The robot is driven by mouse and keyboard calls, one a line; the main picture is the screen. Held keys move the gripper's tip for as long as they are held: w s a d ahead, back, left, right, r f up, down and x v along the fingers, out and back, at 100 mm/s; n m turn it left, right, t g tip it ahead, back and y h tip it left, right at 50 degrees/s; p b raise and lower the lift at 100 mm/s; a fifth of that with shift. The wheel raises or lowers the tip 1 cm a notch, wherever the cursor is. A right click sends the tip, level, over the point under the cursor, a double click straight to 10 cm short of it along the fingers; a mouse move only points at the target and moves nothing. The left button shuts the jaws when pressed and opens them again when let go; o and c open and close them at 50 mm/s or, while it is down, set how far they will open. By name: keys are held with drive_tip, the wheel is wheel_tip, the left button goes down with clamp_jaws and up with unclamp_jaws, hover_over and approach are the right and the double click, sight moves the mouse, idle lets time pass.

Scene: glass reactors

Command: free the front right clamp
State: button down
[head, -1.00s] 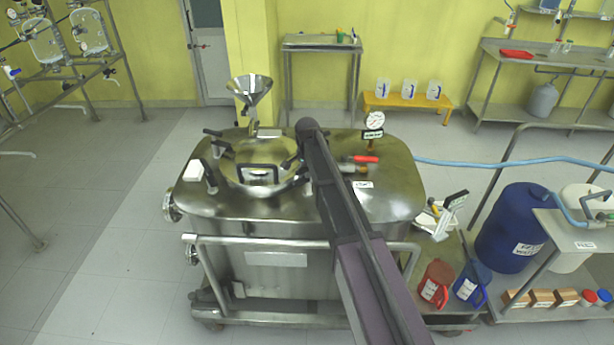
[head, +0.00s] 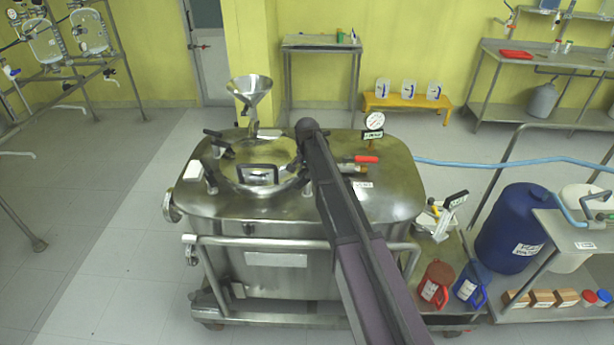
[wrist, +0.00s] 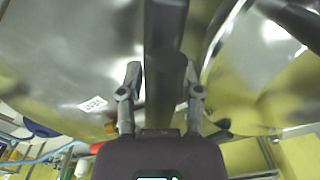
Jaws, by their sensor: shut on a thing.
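The steel reactor (head: 385,190) has a round lid (head: 240,160) on top, with black-handled clamps around its rim. The front left clamp (head: 210,180) stands beside the lid. At the lid's front right, my arm covers most of the front right clamp; a small dark piece (head: 307,187) shows at the arm's left edge. In the wrist view my gripper (wrist: 161,80) has one finger on each side of the clamp's long black handle (wrist: 164,45), shut on it. The head view hides my gripper behind the arm.
A funnel (head: 250,88) stands behind the lid. A red-handled valve (head: 366,159) and a pressure gauge (head: 374,121) stand to the right of my arm. A front rail (head: 290,242) runs along the vessel. A blue drum (head: 512,228) stands at right.

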drive_tip(key=c, duration=0.6)
unclamp_jaws()
drive_tip(key=shift+m, duration=0.4)
